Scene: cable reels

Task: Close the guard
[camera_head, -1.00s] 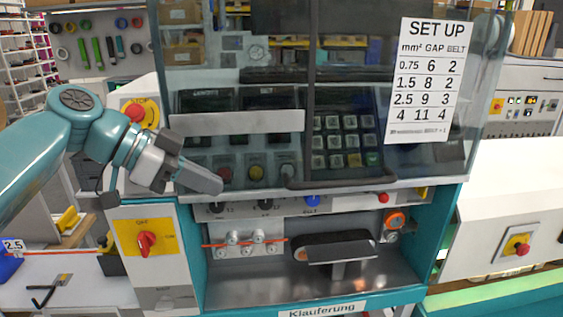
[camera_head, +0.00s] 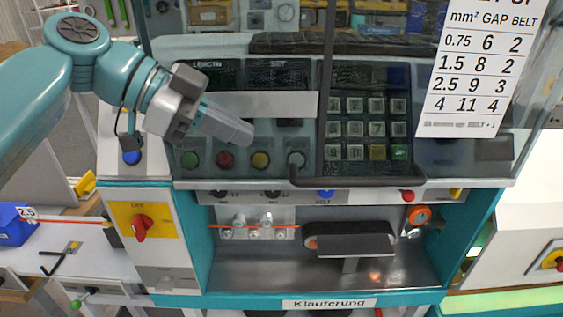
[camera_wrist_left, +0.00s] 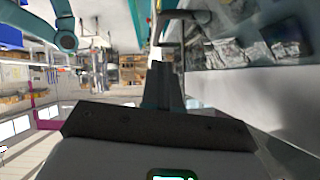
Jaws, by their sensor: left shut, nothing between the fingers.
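The guard (camera_head: 460,160) is a clear panel over the upper front of the machine, with a printed SET UP sheet on it. A dark bar handle (camera_head: 400,181) runs along its lower part and bends upward at its left end. The keypad and displays show through the panel. My left gripper (camera_head: 247,134) is shut and empty, in front of the panel, left of the handle and above the coloured buttons. In the left wrist view its fingers (camera_wrist_left: 158,82) are together, and the handle (camera_wrist_left: 184,16) shows above them. My right gripper is not in view.
Below the guard is an open bay with rollers (camera_head: 350,243) and an orange cable (camera_head: 255,226). A red switch on a yellow plate (camera_head: 140,228) is on the left. A side bench with a blue bin (camera_head: 15,224) stands farther left.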

